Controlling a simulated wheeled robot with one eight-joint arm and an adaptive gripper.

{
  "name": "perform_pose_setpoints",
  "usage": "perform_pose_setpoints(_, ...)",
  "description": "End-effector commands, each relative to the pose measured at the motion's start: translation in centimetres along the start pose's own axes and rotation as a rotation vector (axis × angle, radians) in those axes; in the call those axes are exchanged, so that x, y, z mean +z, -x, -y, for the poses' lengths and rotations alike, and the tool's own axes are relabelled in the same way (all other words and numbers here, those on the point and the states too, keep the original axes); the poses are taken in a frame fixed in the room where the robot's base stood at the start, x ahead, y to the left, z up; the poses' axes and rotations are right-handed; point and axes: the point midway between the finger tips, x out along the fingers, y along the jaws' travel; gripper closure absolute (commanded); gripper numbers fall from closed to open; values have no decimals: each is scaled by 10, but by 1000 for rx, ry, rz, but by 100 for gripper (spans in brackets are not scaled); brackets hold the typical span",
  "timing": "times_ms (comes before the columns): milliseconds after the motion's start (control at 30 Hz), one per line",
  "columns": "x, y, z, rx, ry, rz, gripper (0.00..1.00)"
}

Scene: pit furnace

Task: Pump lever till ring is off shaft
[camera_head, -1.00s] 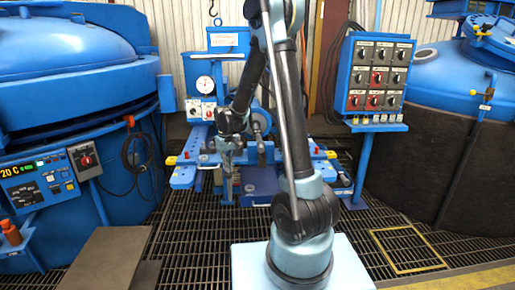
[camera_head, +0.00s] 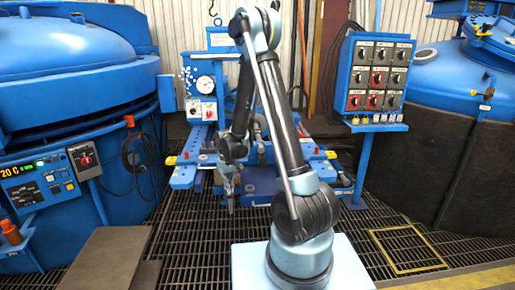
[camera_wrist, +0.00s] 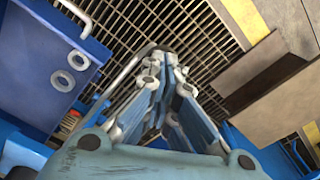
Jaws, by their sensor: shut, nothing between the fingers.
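My gripper (camera_head: 230,207) points down in front of the blue press bench (camera_head: 184,178) in the head view. In the wrist view its fingers (camera_wrist: 160,65) are together with nothing between them. The bench carries a round white dial gauge (camera_head: 205,85). A thin bent metal bar (camera_wrist: 117,78) runs beside the fingers in the wrist view; I cannot tell whether it is the lever or whether the fingers touch it. Two small grey rings (camera_wrist: 69,68) lie on a blue panel (camera_wrist: 35,55). The shaft and its ring cannot be made out behind my arm.
Blue furnace vessels stand at left (camera_head: 60,50) and right (camera_head: 485,60). A switch panel (camera_head: 374,75) stands on a post right of the bench. A control box (camera_head: 38,182) and a brown plate (camera_head: 105,258) are at left. Open floor grating (camera_head: 190,265) lies in front.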

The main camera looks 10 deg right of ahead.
Motion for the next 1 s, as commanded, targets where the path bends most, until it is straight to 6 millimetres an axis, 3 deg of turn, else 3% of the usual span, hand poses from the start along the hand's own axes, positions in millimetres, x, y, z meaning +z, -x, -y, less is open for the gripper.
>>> perform_pose_setpoints(167, 2, -8, 1, 0, 0, 0, 100)
perform_pose_setpoints(467, 1, -3, 0, 0, 0, 0, 100)
perform_pose_setpoints(1000, -19, 90, -11, 0, 0, 1, 100)
